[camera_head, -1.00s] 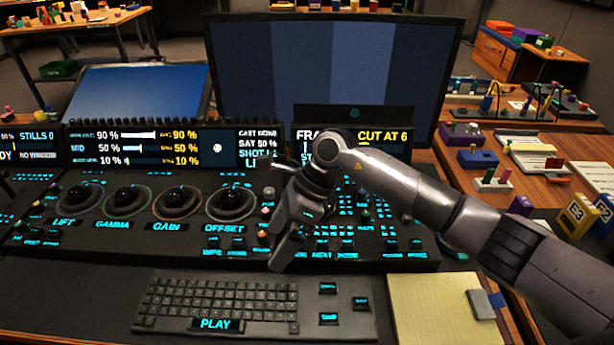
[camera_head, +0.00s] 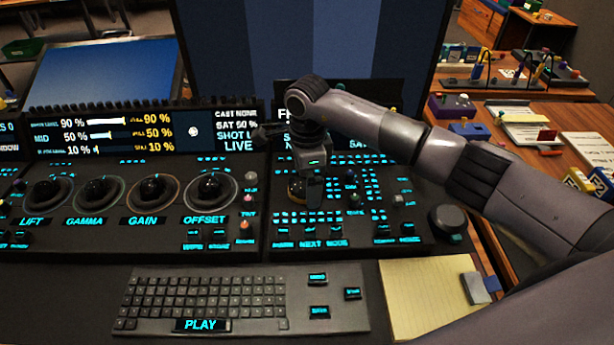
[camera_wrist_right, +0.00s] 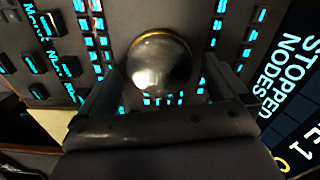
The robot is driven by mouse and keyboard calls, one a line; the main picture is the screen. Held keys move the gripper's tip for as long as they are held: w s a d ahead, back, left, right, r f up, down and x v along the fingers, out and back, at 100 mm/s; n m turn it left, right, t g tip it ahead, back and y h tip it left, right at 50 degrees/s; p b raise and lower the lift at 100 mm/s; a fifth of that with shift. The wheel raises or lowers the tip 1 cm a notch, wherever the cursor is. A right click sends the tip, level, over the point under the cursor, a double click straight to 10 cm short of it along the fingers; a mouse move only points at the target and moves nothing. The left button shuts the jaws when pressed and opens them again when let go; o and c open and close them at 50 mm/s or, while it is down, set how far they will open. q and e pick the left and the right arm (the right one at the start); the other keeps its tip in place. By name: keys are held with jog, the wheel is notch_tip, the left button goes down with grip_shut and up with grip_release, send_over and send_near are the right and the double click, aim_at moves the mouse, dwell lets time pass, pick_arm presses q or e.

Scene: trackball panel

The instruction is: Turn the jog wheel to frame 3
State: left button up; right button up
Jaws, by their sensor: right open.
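My right gripper (camera_head: 312,195) points down over the right part of the panel (camera_head: 345,255). In the right wrist view its open fingers (camera_wrist_right: 155,88) stand either side of a glossy dark ball (camera_wrist_right: 160,66) with a gold rim. I cannot tell whether they touch it. The ball shows partly behind the gripper in the head view (camera_head: 296,190). A larger dark round wheel (camera_head: 447,220) sits at the panel's right end; no label is readable on either. The status display (camera_wrist_right: 300,75) reads "STOPPED" and "E 1" in the wrist view; my arm covers most of it in the head view.
Lit buttons surround the ball. Several trackballs (camera_head: 152,190) with rings line the panel to the left. A keyboard (camera_head: 205,300) with a PLAY label and a yellow notepad (camera_head: 425,295) lie in front. A large monitor (camera_head: 300,40) stands behind.

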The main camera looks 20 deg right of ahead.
jog(key=shift+f, duration=0.1)
jog(key=c, duration=1)
jog(key=shift+m, duration=0.3)
jog(key=m, duration=0.5)
jog(key=shift+s, duration=0.1)
jog(key=m, duration=0.6)
jog(key=shift+a, duration=0.15)
jog(key=o, duration=1)
